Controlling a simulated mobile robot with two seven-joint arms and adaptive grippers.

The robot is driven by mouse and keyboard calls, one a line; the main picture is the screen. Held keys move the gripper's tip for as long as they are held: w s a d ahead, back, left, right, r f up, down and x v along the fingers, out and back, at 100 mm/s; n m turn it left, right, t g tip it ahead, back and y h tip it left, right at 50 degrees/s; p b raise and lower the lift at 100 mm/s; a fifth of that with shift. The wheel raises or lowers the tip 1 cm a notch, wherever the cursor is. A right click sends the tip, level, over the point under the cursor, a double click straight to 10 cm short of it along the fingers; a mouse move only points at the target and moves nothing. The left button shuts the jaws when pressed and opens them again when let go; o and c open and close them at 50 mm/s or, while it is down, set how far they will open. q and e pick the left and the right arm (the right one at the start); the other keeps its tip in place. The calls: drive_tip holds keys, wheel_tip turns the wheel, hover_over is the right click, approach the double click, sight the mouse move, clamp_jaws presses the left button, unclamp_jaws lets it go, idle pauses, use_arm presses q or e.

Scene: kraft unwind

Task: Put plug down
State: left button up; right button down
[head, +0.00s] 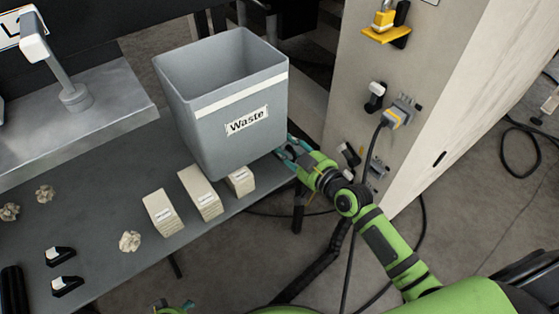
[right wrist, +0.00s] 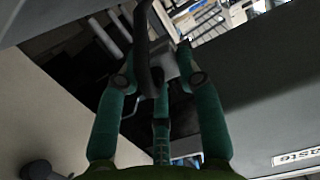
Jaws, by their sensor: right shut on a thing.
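My right gripper (head: 289,150) is beside the lower right corner of the grey waste bin, near the table's edge, its fingertips partly hidden by the bin. In the right wrist view its teal fingers (right wrist: 158,52) are shut on a grey plug (right wrist: 170,66) with a black cable-like part in front. The plug is held off any surface that I can make out and is hidden in the head view. A small green and teal part at the bottom edge seems to be my left gripper (head: 176,308); its fingers cannot be made out.
The waste bin (head: 225,158) stands on the grey table (head: 110,215), with stacked cards (head: 200,193) and crumpled paper (head: 130,241) near it. A pale cabinet (head: 360,60) at the right carries a grey-yellow connector (head: 398,113), a cable and a yellow padlock (head: 383,18).

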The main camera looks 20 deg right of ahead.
sight(281, 168)
drive_tip(key=shift+w+a+f, duration=0.8)
drive_tip(key=shift+a, duration=0.2)
drive_tip(key=shift+s+d+f+b, duration=0.1)
drive_tip(key=shift+f+b, duration=0.3)
wheel_tip(281, 168, down, 3)
drive_tip(key=shift+r+b, duration=0.1)
drive_tip(key=shift+b, duration=0.75)
use_arm(q)
drive_tip(key=w+v, duration=0.1)
drive_tip(key=v, duration=0.6)
drive_tip(key=shift+w+r, duration=0.2)
drive_tip(key=shift+w, duration=0.4)
drive_tip(key=shift+r+t, duration=0.15)
drive_tip(key=shift+t, duration=0.15)
